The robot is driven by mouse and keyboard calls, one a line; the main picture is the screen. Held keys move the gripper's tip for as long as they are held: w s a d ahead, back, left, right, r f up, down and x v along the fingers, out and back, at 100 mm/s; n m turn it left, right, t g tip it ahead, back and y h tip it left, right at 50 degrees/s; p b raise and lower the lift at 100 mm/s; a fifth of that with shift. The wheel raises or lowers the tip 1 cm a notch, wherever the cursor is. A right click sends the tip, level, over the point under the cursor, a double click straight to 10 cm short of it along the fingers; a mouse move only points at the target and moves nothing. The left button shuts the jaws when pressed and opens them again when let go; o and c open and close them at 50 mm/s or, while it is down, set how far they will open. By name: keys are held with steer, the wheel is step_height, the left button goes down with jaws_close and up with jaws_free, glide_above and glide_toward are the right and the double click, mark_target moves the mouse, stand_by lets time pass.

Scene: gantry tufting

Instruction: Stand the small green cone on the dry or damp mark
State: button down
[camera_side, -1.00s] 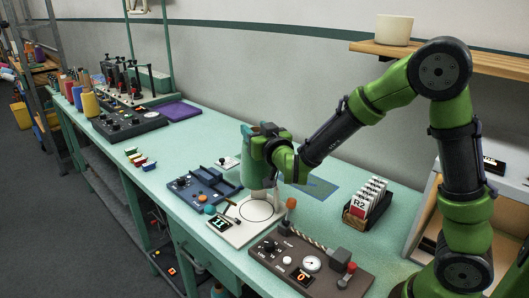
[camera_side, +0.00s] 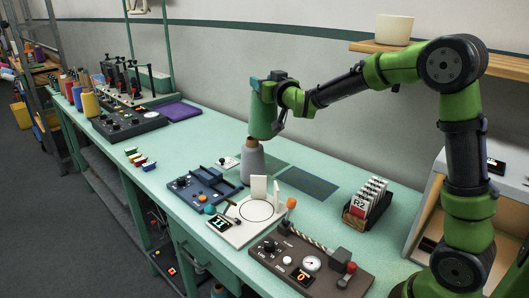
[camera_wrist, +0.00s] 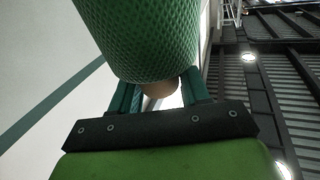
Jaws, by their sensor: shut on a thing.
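The green cone (camera_side: 263,118) is in my gripper (camera_side: 264,82), high above the bench, with its wider end down in the side view. In the wrist view the cone (camera_wrist: 140,38) shows a mesh-like green surface and a tan tip near the jaws. My gripper (camera_wrist: 160,92) is shut on it. A white plate (camera_side: 236,236) with a drawn circle and two upright white panels lies on the bench, in front of the cone. Behind are a dull green flat patch (camera_side: 270,166) and a dark blue flat patch (camera_side: 307,183). I cannot tell which mark is dry or damp.
A grey cone (camera_side: 252,163) with a tan top stands just below the held cone. A blue control box (camera_side: 205,190), a brown gauge panel (camera_side: 312,268) and a card rack (camera_side: 367,203) surround the plate.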

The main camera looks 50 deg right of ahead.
steer(key=w+d+f, duration=0.5)
steer(key=w+d, duration=0.2)
steer(key=w, duration=0.3)
steer(key=w+d+f, duration=0.5)
steer(key=w+d, duration=0.1)
steer(key=w, duration=0.3)
step_height(320, 180, down, 10)
steer(key=shift+w+d+r+h, duration=0.2)
steer(key=shift+w+h, duration=0.05)
steer(key=shift+h, duration=0.05)
steer(key=shift+f, duration=0.2)
steer(key=c, duration=0.5)
jaws_free()
steer(key=shift+c, duration=0.2)
